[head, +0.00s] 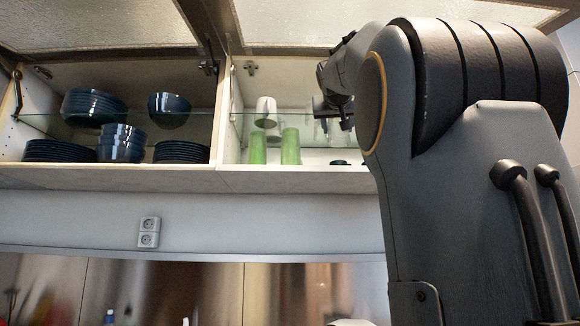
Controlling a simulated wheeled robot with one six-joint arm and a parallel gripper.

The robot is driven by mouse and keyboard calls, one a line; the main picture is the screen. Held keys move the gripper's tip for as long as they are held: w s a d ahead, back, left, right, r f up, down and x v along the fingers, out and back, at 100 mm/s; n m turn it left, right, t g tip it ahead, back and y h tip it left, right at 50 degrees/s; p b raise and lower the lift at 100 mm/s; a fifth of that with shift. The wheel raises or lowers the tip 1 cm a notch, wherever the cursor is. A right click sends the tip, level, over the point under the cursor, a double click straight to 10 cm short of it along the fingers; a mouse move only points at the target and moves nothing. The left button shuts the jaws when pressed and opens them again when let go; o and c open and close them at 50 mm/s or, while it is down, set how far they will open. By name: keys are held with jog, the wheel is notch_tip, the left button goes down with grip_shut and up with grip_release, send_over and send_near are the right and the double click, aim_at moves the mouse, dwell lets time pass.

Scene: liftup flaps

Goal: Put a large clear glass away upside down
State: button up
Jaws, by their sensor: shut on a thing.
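My gripper (342,118) is in front of the right cabinet's opening, at about glass-shelf height, and partly hidden by my arm. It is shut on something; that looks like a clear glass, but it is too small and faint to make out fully. Faint clear glass shapes (321,130) show just left of and below the gripper. Whether these are the held glass or glasses standing in the cabinet, and which way up, I cannot tell.
Two green glasses (290,147) stand on the right cabinet's floor. A white cup (266,106) is on its glass shelf. Small dark items (340,162) lie at the floor's front. The left cabinet holds dark bowls (121,143) and plates (181,152). Both flaps (380,22) are raised.

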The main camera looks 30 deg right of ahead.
jog(key=w+a+p+x, duration=0.1)
jog(key=p+x, duration=0.1)
jog(key=x, duration=0.4)
jog(key=shift+w+d+f+b, duration=0.1)
jog(key=shift+f+b, duration=0.35)
jog(key=shift+f, duration=1.15)
jog(key=shift+d+f+b, duration=0.1)
jog(key=shift+f+b, duration=0.3)
jog(key=shift+f, duration=1.2)
jog(key=shift+w+d+f, duration=0.1)
jog(key=shift+w+f, duration=0.05)
jog(key=shift+f, duration=0.15)
jog(key=o, duration=1.2)
jog(key=shift+f, duration=0.15)
